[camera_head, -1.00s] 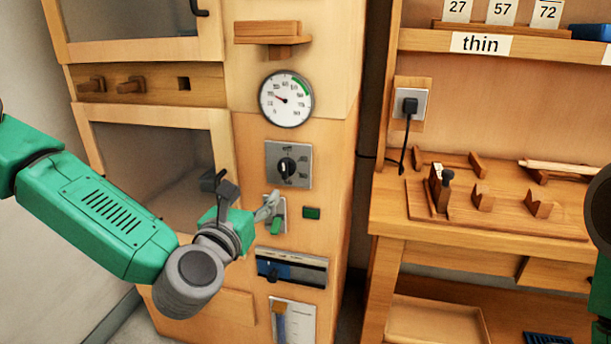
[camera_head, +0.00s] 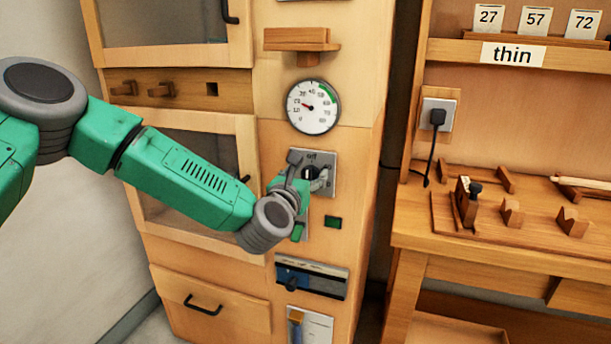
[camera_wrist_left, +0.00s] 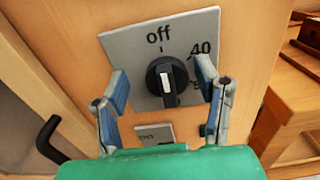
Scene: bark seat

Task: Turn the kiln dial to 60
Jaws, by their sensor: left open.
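The kiln dial is a black knob (camera_wrist_left: 167,82) on a grey plate (camera_wrist_left: 125,45). In the left wrist view the plate reads "off" above the knob and 40 to its right; a lower number is partly hidden by a finger. The knob's grip stands roughly upright, with a small white mark on it. In the head view the knob (camera_head: 309,173) is partly covered by my gripper. My left gripper (camera_head: 308,168) is open at the dial, its two fingers (camera_wrist_left: 163,86) on either side of the knob with gaps showing. My right gripper is out of view.
A round gauge (camera_head: 313,107) sits above the dial, under a wooden ledge (camera_head: 300,42). Below are a green button (camera_head: 333,222) and a blue slider panel (camera_head: 312,278). Kiln door handles stick out at left. A workbench (camera_head: 420,235) with wooden tools stands at right.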

